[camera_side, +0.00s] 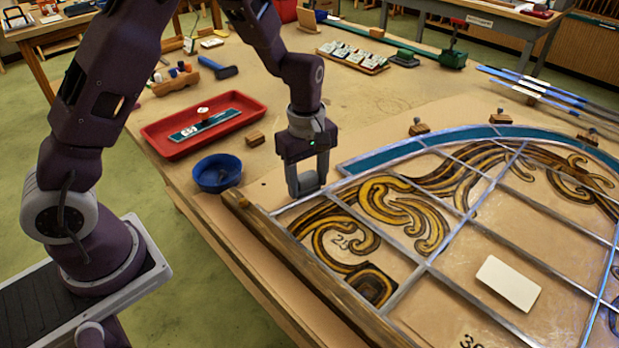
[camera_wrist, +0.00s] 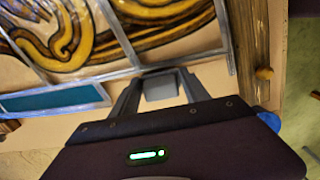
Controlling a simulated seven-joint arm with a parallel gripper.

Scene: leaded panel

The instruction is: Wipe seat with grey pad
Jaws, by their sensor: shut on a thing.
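In the wrist view the pad (camera_wrist: 160,86) sits between the two fingers, next to the lead strip at the panel's edge. The leaded panel (camera_side: 440,270) has grey lead lines, yellow-brown scroll pieces and a teal border. The corner where two border strips meet is beside the pad. I cannot tell whether the pad touches the board or the lead.
A wooden batten (camera_side: 290,255) runs along the panel's left edge. A blue bowl (camera_side: 217,173) and a red tray (camera_side: 205,122) stand left of my gripper. A cream rectangular piece (camera_side: 508,283) lies within the panel. Wooden blocks (camera_side: 419,128) sit along the curved far edge.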

